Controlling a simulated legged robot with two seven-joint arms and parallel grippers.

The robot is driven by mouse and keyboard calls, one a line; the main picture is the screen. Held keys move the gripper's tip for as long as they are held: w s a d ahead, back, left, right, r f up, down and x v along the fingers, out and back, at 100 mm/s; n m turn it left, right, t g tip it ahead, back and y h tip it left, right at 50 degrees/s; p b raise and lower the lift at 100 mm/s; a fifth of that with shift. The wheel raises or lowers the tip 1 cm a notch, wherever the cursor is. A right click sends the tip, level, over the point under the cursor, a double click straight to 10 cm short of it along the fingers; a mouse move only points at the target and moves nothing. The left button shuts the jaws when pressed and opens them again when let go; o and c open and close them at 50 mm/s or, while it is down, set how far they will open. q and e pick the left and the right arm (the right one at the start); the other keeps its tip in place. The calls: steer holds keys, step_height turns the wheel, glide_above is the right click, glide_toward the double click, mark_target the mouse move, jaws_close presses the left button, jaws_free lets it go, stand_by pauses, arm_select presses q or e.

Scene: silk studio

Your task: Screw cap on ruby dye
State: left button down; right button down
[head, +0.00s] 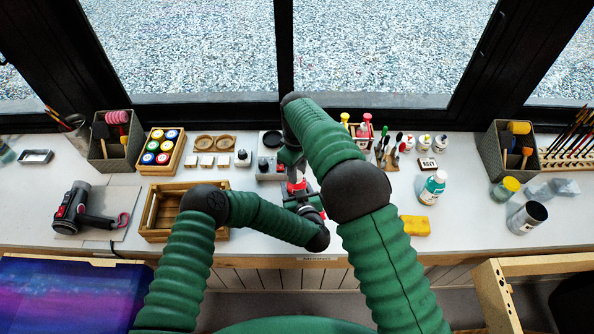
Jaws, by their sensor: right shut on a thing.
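The ruby dye bottle (297,185), white and red, stands near the front middle of the bench and is partly covered by my arms. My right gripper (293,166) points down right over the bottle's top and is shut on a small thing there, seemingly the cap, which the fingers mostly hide. My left gripper (306,203) is low at the bottle's side, at the bench's front. Its fingers are too small and covered to tell whether they grip the bottle. Whether cap and bottle touch cannot be made out.
A wooden tray (158,236) stands left of the bottle, with a crate of paint jars (148,165) behind it. A white bottle with a teal cap (432,187) and a yellow sponge (415,225) are to the right. Stamps and brushes stand at the back.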

steer(key=m, duration=0.6)
steer(key=shift+w+m, duration=0.1)
steer(key=shift+m, duration=0.2)
arm_select(q)
steer(key=shift+f, duration=0.1)
arm_select(e)
steer(key=m, duration=1.2)
steer(key=shift+m, duration=0.4)
arm_select(q)
steer(key=shift+s, duration=0.1)
arm_select(e)
steer(key=m, duration=0.5)
steer(key=shift+w, duration=0.1)
steer(key=c, duration=1.1)
jaws_free()
step_height(320, 180, up, 4)
steer(key=shift+r, duration=0.25)
steer(key=shift+s, duration=0.2)
